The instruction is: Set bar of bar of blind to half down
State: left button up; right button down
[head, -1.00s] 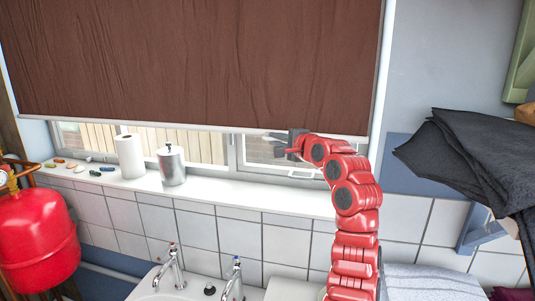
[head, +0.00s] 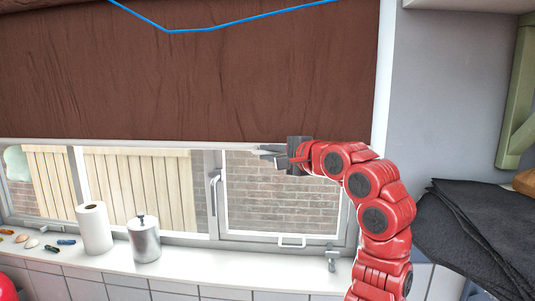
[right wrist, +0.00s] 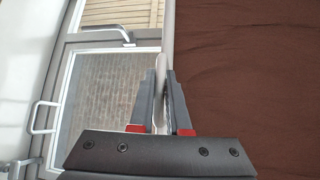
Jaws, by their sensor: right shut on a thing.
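The brown blind (head: 200,90) hangs over the upper part of the window, with the lower panes uncovered. Its pale bar (head: 120,144) runs along the bottom edge, roughly level. My right gripper (head: 270,154) is at the right part of the bar, its fingers shut on it. In the right wrist view, the two fingertips (right wrist: 162,80) sit on either side of the bar (right wrist: 168,32), with the brown cloth (right wrist: 250,70) to the right. My left gripper is not in view.
The white sill (head: 190,272) holds a paper roll (head: 94,228), a metal canister (head: 144,238) and several small items. Window handles (head: 214,190) stand out below the bar. Dark folded cloth (head: 475,225) lies at the right. A thin blue line (head: 168,31) crosses the blind.

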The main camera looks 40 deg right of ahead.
jog(key=c, duration=0.9)
grip_release()
jog(key=shift+s, duration=0.15)
jog(key=shift+s+b, duration=0.35)
jog(key=shift+b, duration=0.05)
jog(key=s+b, duration=0.2)
jog(key=s, duration=0.3)
jog(key=s+r+b, duration=0.1)
jog(key=s+b, duration=0.1)
jog(key=s, duration=0.4)
jog(key=s+a+r+b, duration=0.1)
jog(key=s+b, duration=0.1)
jog(key=s, duration=0.3)
jog(key=shift+s+a+r, duration=0.1)
jog(key=shift+s+r, duration=0.05)
jog(key=shift+r, duration=0.05)
